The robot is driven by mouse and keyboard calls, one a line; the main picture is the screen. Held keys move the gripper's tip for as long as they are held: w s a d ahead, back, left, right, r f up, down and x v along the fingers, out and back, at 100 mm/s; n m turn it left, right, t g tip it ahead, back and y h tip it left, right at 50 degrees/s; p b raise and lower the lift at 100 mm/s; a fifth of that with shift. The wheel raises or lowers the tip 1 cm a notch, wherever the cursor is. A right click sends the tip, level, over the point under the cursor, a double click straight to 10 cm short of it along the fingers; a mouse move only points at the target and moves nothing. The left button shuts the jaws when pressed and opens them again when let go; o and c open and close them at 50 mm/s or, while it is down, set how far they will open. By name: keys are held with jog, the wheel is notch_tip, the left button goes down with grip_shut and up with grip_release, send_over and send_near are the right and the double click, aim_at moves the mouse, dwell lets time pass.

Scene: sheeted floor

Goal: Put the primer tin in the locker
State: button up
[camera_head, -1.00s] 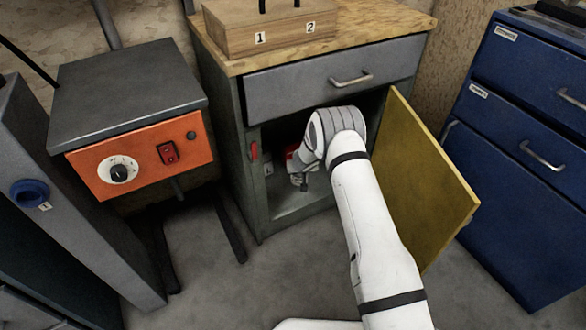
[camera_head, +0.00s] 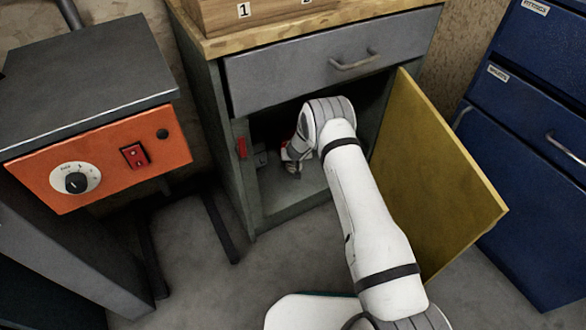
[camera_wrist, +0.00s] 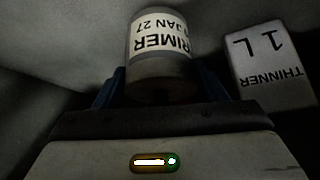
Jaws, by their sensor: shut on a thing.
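The primer tin (camera_wrist: 158,55) is a grey cylinder with a white label reading PRIMER, upside down in the wrist view. My gripper (camera_wrist: 160,92) is shut on it, with blue fingers on both sides. In the head view my gripper (camera_head: 294,165) is inside the open locker (camera_head: 215,130), the grey cabinet under the wooden top, and my wrist hides most of it and the tin. The locker's yellow door (camera_head: 435,175) stands wide open to the right of my arm. I cannot tell whether the tin touches the locker floor.
A white THINNER 1 L container (camera_wrist: 270,65) stands close to the right of the tin in the wrist view. A grey drawer (camera_head: 330,60) is shut above the opening. An orange-fronted unit (camera_head: 105,160) stands left; blue drawers (camera_head: 525,140) stand right.

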aim_at(294, 164)
notch_tip(294, 164, down, 4)
jog(key=b, duration=0.3)
jog(key=shift+a, duration=0.1)
jog(key=shift+r, duration=0.1)
jog(key=o, duration=1.2)
jog(key=shift+s+f, duration=0.1)
jog(key=shift+f, duration=0.1)
jog(key=shift+o, duration=0.2)
